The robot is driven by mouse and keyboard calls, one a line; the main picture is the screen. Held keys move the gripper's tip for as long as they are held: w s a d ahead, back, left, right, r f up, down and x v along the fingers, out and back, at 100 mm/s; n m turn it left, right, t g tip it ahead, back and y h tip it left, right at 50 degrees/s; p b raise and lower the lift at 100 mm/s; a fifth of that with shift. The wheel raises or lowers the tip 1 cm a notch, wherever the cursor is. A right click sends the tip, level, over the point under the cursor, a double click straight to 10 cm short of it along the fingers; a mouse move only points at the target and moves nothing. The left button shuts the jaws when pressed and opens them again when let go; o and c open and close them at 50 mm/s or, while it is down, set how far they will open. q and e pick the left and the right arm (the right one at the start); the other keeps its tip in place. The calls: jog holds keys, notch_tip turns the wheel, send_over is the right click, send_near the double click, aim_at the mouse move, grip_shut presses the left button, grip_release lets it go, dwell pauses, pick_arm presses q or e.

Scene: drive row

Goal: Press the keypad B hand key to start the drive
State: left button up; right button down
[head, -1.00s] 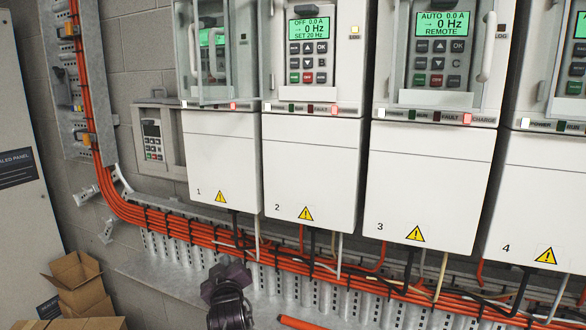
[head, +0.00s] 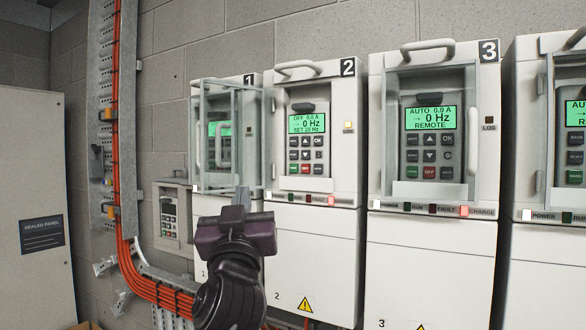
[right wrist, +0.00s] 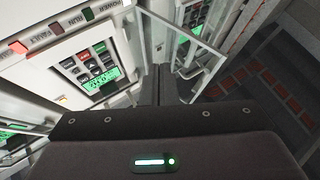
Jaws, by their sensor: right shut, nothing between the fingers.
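Keypad B (head: 307,155) is on drive 2, marked with a small letter B. Its green screen (head: 307,123) reads OFF, 0.0 A, 0 Hz, SET 20 Hz. The lowest key row has a red key in the middle; I cannot read which is the hand key. My right gripper (head: 242,192) is shut and empty, its fingers pointing up, below and left of keypad B in the picture. In the right wrist view the fingers (right wrist: 162,82) show at the centre, apart from the keypad (right wrist: 95,65) at their left. My left gripper is not in view.
Drive 3's keypad C (head: 430,150) is at the right. A small wall keypad (head: 168,217) and orange cables (head: 152,290) are at the lower left.

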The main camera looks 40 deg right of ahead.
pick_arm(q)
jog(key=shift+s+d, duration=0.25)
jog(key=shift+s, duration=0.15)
pick_arm(e)
jog(key=shift+m+h, duration=0.8)
jog(key=s+r, duration=0.4)
jog(key=shift+f, duration=0.1)
jog(key=b, duration=0.1)
send_near(287, 157)
jog(key=w+r, duration=0.2)
jog(key=shift+d+r, duration=0.1)
jog(key=shift+r, duration=0.2)
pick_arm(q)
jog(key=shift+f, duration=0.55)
pick_arm(e)
jog(key=shift+w+d, duration=0.25)
jog(key=shift+d, duration=0.25)
jog(key=shift+d, duration=0.1)
jog(key=shift+w+d, duration=0.2)
jog(key=shift+d, duration=0.1)
